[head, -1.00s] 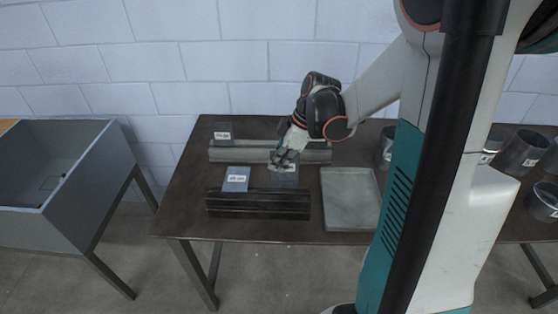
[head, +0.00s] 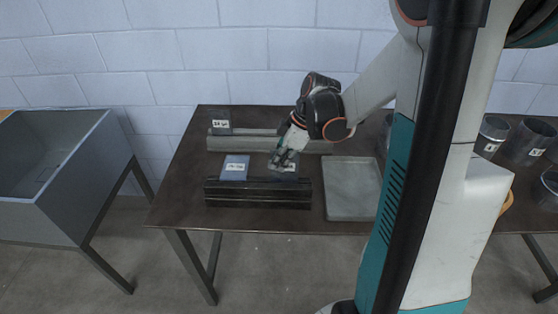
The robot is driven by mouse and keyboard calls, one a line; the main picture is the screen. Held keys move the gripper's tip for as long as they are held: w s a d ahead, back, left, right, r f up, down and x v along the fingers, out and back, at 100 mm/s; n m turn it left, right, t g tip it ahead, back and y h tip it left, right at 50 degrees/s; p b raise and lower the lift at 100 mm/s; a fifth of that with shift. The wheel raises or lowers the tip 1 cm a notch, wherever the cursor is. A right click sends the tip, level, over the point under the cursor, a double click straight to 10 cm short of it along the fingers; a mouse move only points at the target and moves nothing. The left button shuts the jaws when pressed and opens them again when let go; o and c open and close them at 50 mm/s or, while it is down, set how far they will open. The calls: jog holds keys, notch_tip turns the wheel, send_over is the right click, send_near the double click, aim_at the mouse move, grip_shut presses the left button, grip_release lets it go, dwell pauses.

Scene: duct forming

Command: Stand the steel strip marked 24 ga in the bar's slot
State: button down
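My gripper (head: 284,160) is shut on the upper part of a dark grey steel strip (head: 297,177) with a white label. The label is too small to read. The strip is upright or slightly tilted, its lower edge at the right half of the black front bar (head: 258,192). I cannot tell whether it is in the bar's slot or just above or behind it. A blue-grey strip (head: 228,175) with a label shows at the same bar's left half. Another labelled strip (head: 221,115) stands at the left end of the grey back bar (head: 235,144).
A shallow grey tray (head: 350,190) lies on the dark table (head: 175,200), right of the black bar. Several metal cylinders (head: 528,143) stand at the far right, partly behind my arm. A grey open bin (head: 60,200) stands left of the table. The table's left end is clear.

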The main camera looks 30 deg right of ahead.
jog(key=c, duration=2.3)
grip_release()
jog(key=o, duration=0.6)
jog(key=v, duration=1.2)
jog(key=shift+f, duration=0.1)
